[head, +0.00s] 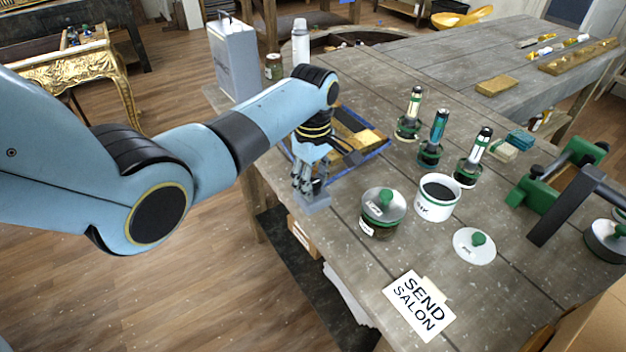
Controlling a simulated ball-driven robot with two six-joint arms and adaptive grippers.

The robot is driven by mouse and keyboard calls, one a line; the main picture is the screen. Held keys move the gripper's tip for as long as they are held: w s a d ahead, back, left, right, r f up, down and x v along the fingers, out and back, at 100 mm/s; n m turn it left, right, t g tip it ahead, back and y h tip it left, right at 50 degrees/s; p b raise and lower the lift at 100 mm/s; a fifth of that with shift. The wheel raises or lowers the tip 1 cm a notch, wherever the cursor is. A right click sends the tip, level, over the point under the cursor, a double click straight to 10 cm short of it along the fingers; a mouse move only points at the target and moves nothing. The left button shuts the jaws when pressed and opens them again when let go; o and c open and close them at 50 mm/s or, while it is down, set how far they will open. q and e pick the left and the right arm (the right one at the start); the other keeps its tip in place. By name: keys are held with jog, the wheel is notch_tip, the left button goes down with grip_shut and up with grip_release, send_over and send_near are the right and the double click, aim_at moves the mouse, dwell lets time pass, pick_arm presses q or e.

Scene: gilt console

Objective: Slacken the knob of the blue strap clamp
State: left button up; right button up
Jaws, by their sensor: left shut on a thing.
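The blue strap (357,162) runs around a frame that lies flat near the left edge of the workbench. A grey block (314,202), which looks like the clamp body, sits at the strap's near left corner. My left gripper (308,187) points down right above this block, with its fingers closed in on something. The knob itself is hidden by the fingers, so I cannot see its shape or how far it is turned. My right gripper is not in view.
A lidded jar (382,214), a white pot (437,198) and a round lid (474,246) stand right of the gripper. Several green-based tools stand behind them. A "SEND SALON" card (419,305) lies in front. A grey metal can (234,58) stands behind my left arm.

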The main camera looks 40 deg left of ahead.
aim_at(314, 184)
pick_arm(q)
jog(key=o, duration=1.1)
jog(key=shift+o, duration=0.2)
jog(key=shift+r, duration=0.1)
notch_tip(314, 184, up, 12)
